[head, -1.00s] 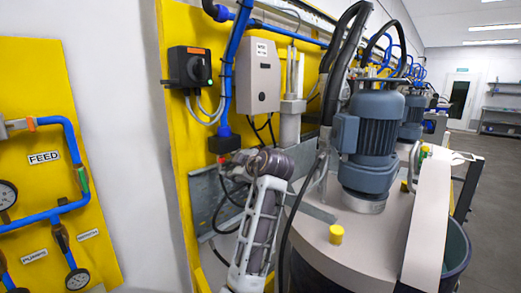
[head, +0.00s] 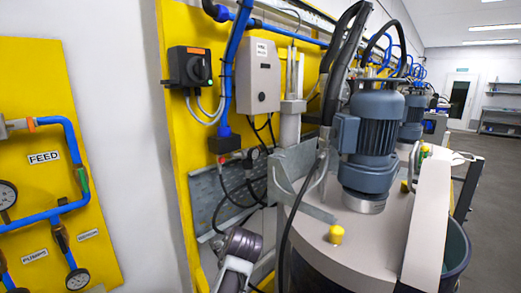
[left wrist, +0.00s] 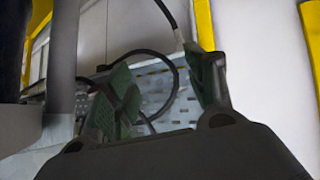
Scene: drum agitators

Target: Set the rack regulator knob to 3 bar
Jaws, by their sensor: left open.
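In the head view, a small dark fitting with a round face (head: 252,155) sits below the grey box, at the top of the perforated metal plate (head: 232,183); it looks like the rack regulator with its gauge. Its knob and reading are too small to make out. My left arm shows at the bottom centre of the head view, below this fitting; its fingers are not clear there. In the left wrist view my left gripper (left wrist: 158,68) is open, its green-lined fingers apart, with the perforated plate and a black hose behind them. No knob is clear between them. My right gripper is not in view.
A grey drum lid with a blue-grey motor (head: 372,140) and yellow cap (head: 336,234) stands right of the plate. Black hoses hang before the plate. A black switch box (head: 190,67) and grey box (head: 258,75) are above. A yellow FEED panel (head: 95,190) is at left.

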